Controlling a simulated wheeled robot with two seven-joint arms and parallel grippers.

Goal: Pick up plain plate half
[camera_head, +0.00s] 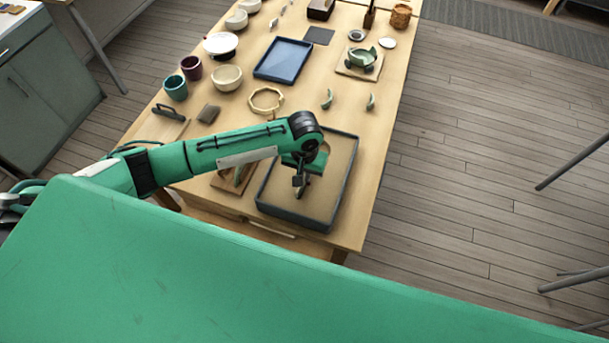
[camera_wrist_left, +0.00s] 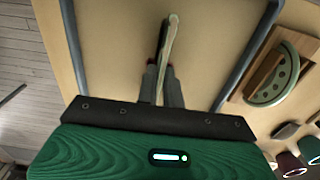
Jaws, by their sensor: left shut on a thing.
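My left gripper (camera_head: 301,184) hangs over the dark-rimmed tray (camera_head: 334,214) with its tan floor. In the left wrist view, the gripper (camera_wrist_left: 161,78) is shut on a thin, pale piece seen edge-on, which I take to be the plain plate half (camera_wrist_left: 169,45). Its face is turned away, so I cannot tell its markings or whether it touches the tray floor. In the head view my arm mostly hides it. Another plate half, green with dark dots (camera_wrist_left: 276,82), lies on a wooden board beside the tray. My right gripper is not in view.
Behind the tray stand a pale ring-shaped piece (camera_head: 266,99), two small green shards (camera_head: 327,98), and a blue tray (camera_head: 284,60). Cups and bowls line the left table edge. A repaired green bowl (camera_head: 361,58) sits on a board at the back right.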

